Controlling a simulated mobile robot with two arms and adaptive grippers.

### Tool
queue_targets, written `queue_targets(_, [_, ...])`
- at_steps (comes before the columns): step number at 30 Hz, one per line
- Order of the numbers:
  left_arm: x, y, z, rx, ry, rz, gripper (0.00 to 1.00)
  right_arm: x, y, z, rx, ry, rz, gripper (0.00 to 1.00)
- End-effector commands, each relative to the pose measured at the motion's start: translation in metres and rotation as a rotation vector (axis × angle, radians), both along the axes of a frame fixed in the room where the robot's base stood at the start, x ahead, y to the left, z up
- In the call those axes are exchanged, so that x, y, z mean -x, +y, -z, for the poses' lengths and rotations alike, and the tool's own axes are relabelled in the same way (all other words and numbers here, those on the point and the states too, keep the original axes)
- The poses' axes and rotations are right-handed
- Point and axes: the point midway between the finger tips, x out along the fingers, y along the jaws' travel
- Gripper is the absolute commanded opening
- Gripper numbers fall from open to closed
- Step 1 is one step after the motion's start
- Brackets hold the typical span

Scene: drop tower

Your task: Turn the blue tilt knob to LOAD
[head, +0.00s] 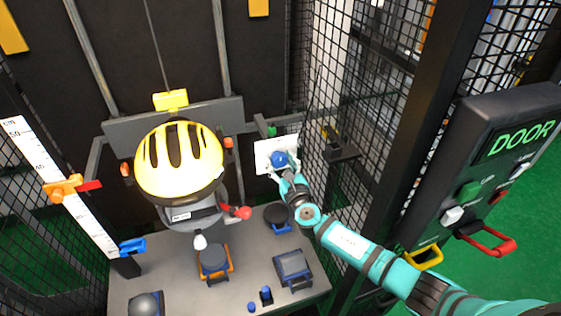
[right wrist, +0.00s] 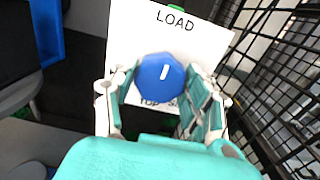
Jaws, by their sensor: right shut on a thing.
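The blue tilt knob (right wrist: 161,82) sits on a white plate (right wrist: 203,33) in the right wrist view. LOAD is printed at the top of the plate; lettering below the knob is partly hidden. The knob's short white mark runs nearly upright, leaning slightly right, roughly in line with LOAD. My right gripper (right wrist: 162,95) has a finger on either side of the knob and is shut on it. In the head view the knob (head: 279,158) and plate (head: 262,150) are small, with my right gripper (head: 283,170) against them. My left gripper is not in view.
A yellow helmet (head: 180,160) on a headform hangs left of the plate. Black mesh (head: 325,110) stands close on the right. A DOOR panel (head: 490,150) with a red handle (head: 487,241) is farther right. Several fixtures stand on the grey base (head: 190,298) below.

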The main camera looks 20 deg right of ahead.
Motion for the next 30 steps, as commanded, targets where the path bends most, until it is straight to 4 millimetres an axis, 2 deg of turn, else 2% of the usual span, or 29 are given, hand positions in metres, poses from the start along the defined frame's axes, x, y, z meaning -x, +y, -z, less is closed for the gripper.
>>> queue_targets(1, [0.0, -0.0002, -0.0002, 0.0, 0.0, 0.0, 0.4, 0.0018, 0.0005, 0.0049, 0.008, 0.009, -0.002, 0.18])
queue_targets(14, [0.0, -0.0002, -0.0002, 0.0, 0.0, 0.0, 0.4, 0.0018, 0.0004, 0.0053, 0.016, 0.008, -0.002, 0.17])
queue_targets(15, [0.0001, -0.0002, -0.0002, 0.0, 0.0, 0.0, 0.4, 0.0018, 0.0004, 0.0052, 0.016, 0.008, -0.002, 0.54])
queue_targets(20, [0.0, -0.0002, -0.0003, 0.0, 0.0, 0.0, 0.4, 0.0012, 0.0003, 0.0034, 0.015, 0.005, -0.002, 0.74])
queue_targets(30, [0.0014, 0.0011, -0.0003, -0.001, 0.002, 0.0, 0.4, 0.0038, -0.0002, 0.0017, 0.013, 0.002, -0.001, 0.75])
